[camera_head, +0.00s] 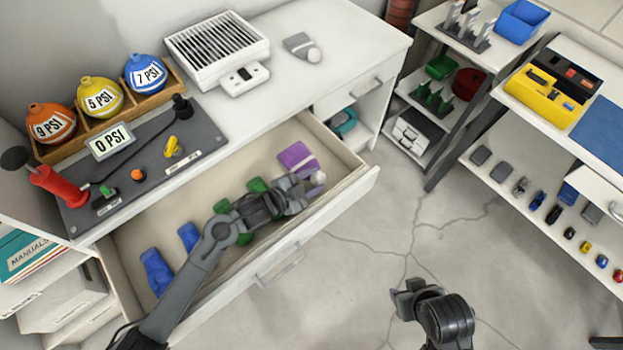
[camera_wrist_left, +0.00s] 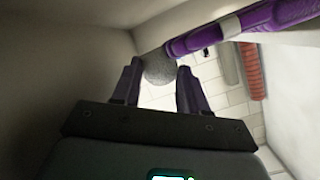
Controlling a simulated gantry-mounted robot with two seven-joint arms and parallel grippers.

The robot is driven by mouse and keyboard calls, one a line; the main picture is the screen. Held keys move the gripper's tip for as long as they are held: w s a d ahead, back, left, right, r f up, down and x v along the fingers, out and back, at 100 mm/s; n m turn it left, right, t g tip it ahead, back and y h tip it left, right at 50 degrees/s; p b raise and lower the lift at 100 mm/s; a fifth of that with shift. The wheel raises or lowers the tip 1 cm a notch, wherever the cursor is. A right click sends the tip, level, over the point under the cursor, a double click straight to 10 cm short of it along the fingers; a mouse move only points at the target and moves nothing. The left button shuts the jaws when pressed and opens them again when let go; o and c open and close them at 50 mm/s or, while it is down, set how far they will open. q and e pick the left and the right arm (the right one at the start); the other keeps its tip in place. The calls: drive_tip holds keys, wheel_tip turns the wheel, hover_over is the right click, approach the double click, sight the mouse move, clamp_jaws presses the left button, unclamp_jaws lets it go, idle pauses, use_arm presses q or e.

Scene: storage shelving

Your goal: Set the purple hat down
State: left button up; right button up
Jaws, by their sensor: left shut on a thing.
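The purple hat (camera_head: 295,155) has a pale band and a pale grey pom-pom. It is at the right end of the open drawer (camera_head: 345,187). My left gripper (camera_head: 312,184) reaches over the drawer and is shut on the hat at its pom-pom. In the left wrist view the pom-pom is between the fingertips (camera_wrist_left: 160,84), and the banded hat (camera_wrist_left: 210,35) shows edge-on to the upper right. I cannot tell whether the hat touches the drawer floor. My right gripper (camera_head: 407,297) is over the floor, clear of the drawer; its jaw opening is unclear.
Blue hats (camera_head: 156,271) and green hats (camera_head: 257,185) lie in the drawer, some partly behind my left arm. A grey hat (camera_head: 299,43) lies on the white desktop (camera_head: 345,35), near a vented white device (camera_head: 216,45). Clear desktop surrounds the grey hat.

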use_arm(q)
drive_tip(key=o, duration=1.2)
drive_tip(key=shift+c, duration=0.2)
drive_tip(key=shift+r, duration=0.1)
drive_tip(key=shift+r, duration=0.25)
drive_tip(key=p+v, duration=0.2)
drive_tip(key=v, duration=1)
drive_tip(key=shift+r+p, duration=0.25)
drive_tip(key=shift+p, duration=0.05)
